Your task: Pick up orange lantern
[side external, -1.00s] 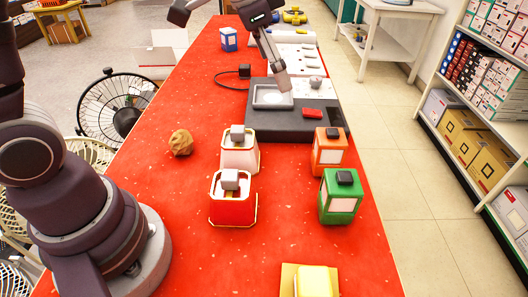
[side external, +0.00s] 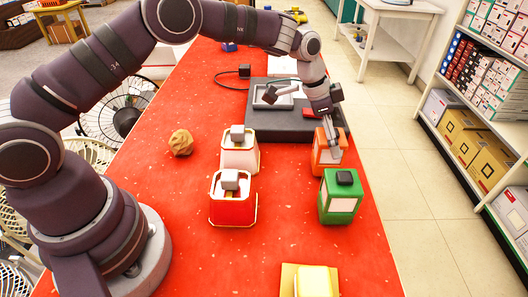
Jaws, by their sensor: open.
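The orange lantern (side external: 324,160) stands upright on the red table, just behind the green lantern (side external: 340,197). My gripper (side external: 333,142) is open and points down at the top of the orange lantern. Its fingers cover the lantern's top and part of its right side. I cannot tell whether the fingers touch it.
A red lantern-like box (side external: 233,203) and a white one (side external: 239,154) stand to the left. A brown lump (side external: 181,142) lies further left. A dark flat device (side external: 270,124) is behind the orange lantern. A yellow block (side external: 310,283) is at the front.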

